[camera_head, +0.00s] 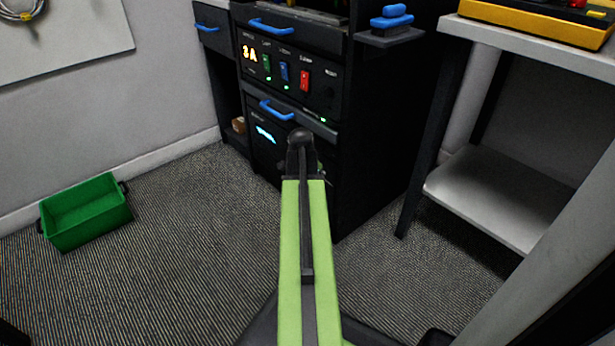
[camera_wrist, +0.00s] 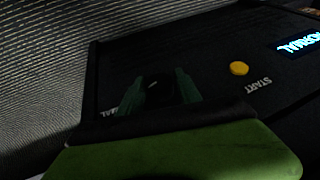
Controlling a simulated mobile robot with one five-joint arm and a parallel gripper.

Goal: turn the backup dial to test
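The backup dial (camera_wrist: 157,90) is a dark knob with a small white mark on the black lower panel, seen in the wrist view. My gripper (camera_wrist: 160,76) has its dark green fingers on either side of the dial. I cannot tell whether they touch it. A lit display (camera_wrist: 300,47) reads NORMAL, cut by the picture edge. In the head view my gripper (camera_head: 302,140) is at the lower unit's front (camera_head: 262,152), and my arm hides the dial.
A yellow button (camera_wrist: 239,68) marked START is right of the dial. Above the lower unit is a panel with green, blue and red switches (camera_head: 284,72) and blue-handled drawers. A green bin (camera_head: 85,212) stands on the floor at left. A white-shelved table (camera_head: 490,195) stands at right.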

